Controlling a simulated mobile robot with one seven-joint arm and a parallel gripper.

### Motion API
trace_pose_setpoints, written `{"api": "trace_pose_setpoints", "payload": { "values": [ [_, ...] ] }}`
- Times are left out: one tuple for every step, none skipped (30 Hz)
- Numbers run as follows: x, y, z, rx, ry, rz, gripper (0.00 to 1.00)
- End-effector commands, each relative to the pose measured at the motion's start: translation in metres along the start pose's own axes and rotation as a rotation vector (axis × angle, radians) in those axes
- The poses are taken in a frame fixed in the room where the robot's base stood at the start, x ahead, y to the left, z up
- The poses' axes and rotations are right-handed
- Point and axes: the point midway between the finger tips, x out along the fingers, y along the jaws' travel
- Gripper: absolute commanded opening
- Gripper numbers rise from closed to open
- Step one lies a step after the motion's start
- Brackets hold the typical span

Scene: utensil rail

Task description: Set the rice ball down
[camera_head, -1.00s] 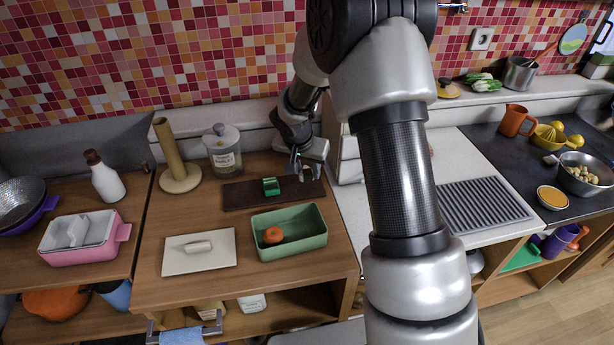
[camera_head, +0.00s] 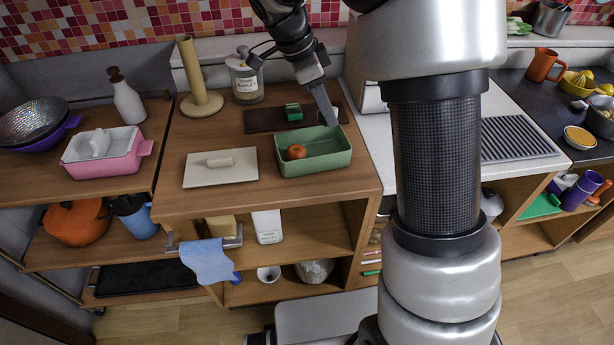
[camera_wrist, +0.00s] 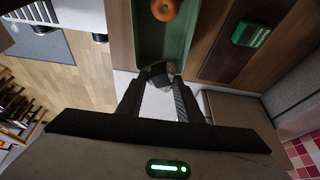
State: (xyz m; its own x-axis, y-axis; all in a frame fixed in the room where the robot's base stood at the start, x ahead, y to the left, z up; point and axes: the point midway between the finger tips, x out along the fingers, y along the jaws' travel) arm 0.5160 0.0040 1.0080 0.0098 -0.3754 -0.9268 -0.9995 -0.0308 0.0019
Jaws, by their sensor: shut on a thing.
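My gripper (camera_wrist: 160,78) is shut on a small greyish-white and dark piece, which looks like the rice ball (camera_wrist: 163,70). In the head view my gripper (camera_head: 331,119) points down near the back right corner of the green tray (camera_head: 345,158); the held piece is hard to make out there. In the wrist view the piece is in front of one end of the green tray (camera_wrist: 146,40). An orange round item (camera_head: 297,152) lies in the tray and looks ring-shaped in the wrist view (camera_wrist: 164,9).
A dark board (camera_head: 262,120) with a green block (camera_head: 293,112) lies behind the tray. A cream board (camera_head: 205,180) with a pale roll (camera_head: 220,162) lies left of it. A glass jar (camera_head: 246,82) and a wooden roll holder (camera_head: 200,100) stand at the back.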

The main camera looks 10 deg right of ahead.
Motion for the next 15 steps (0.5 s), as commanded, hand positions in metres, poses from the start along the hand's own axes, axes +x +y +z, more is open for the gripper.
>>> {"api": "trace_pose_setpoints", "payload": {
  "values": [
    [0.002, 0.002, 0.002, 0.028, 0.004, 0.008, 0.1],
    [0.002, 0.004, 0.002, 0.041, 0.006, 0.014, 0.1],
    [0.004, 0.005, 0.003, 0.053, 0.008, 0.019, 0.1],
    [0.006, 0.006, 0.004, 0.058, 0.008, 0.022, 0.1],
    [0.01, 0.006, 0.005, 0.062, 0.009, 0.024, 0.1],
    [0.015, 0.007, 0.007, 0.064, 0.009, 0.026, 0.1],
    [0.02, 0.006, 0.009, 0.063, 0.009, 0.026, 0.1],
    [0.025, 0.006, 0.011, 0.062, 0.009, 0.026, 0.1],
    [0.032, 0.006, 0.013, 0.062, 0.01, 0.027, 0.1],
    [0.036, 0.006, 0.015, 0.062, 0.01, 0.025, 0.1],
    [0.04, 0.006, 0.017, 0.062, 0.009, 0.024, 0.1],
    [0.044, 0.006, 0.019, 0.061, 0.009, 0.024, 0.1],
    [0.046, 0.006, 0.02, 0.06, 0.009, 0.024, 0.1],
    [0.048, 0.006, 0.021, 0.06, 0.008, 0.023, 0.1],
    [0.051, 0.006, 0.022, 0.06, 0.008, 0.023, 0.1]
  ]
}}
